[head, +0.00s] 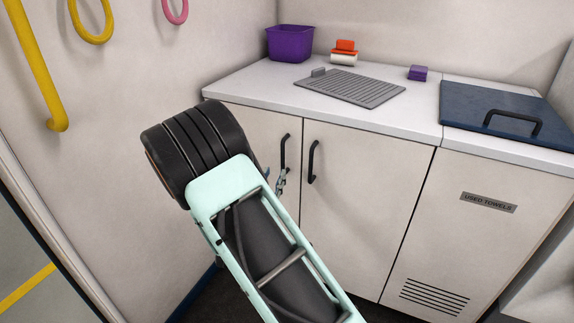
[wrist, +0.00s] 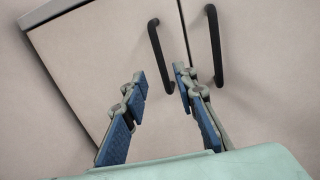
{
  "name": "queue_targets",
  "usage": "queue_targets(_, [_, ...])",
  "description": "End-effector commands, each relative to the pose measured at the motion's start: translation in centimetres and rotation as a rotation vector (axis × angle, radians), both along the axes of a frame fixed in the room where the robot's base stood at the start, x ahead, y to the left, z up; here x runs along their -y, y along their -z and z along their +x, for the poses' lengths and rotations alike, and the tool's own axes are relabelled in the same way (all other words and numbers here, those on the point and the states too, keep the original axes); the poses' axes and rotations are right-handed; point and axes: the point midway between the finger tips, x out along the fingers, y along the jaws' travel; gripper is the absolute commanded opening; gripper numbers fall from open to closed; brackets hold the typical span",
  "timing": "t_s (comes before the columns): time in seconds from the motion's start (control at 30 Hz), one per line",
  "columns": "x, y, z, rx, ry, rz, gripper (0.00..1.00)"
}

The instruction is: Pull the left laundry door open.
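The left laundry door (head: 262,132) is a shut, cream cabinet door below the counter; it also shows in the wrist view (wrist: 95,65). Its black upright bar handle (head: 284,152) is near its right edge and also shows in the wrist view (wrist: 157,55). My gripper (head: 279,183) is in front of the door, just below the handle in the head view. In the wrist view my gripper (wrist: 160,80) is open and empty, its blue-padded fingers apart. The handle's lower end appears in line with the gap between them; I cannot tell whether they touch it.
The right door (head: 365,190) is shut, with its own black handle (head: 313,162) close beside the left one. The counter (head: 258,86) above holds a purple bin (head: 290,44) and a grey ridged mat (head: 350,88). A used-towels panel (head: 455,220) is further right.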

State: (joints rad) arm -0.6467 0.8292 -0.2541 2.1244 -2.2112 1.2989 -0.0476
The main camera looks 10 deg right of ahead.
Motion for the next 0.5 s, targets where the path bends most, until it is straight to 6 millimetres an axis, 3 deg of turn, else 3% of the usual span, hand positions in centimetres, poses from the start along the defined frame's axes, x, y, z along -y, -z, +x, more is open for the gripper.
queue_targets(0.17, [1.0,0.2,1.8,0.001,0.003,0.000,0.26])
queue_targets(0.5, [3.6,0.1,7.5,0.002,0.002,-0.001,0.26])
